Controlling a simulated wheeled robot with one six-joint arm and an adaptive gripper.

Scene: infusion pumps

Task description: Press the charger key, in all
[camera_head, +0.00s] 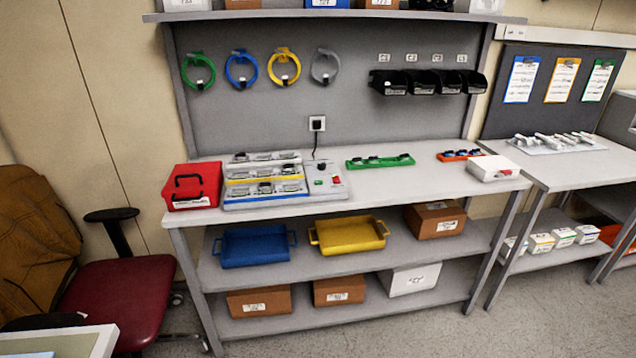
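The charger (264,180) stands on the left half of the grey workbench, with tiered rows of small devices on it. A pale panel (325,181) at its right side carries a small green key (319,182) and a red part (336,180). A black cord (314,150) runs up from the panel to a wall socket (317,123). The labels are too small to read, and I cannot tell whether any key is pressed in. My gripper is not in view.
A red case (192,186) stands left of the charger. A green rack (380,161), an orange rack (461,155) and a white box (492,168) lie to its right. A dark red chair (118,290) stands left of the bench.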

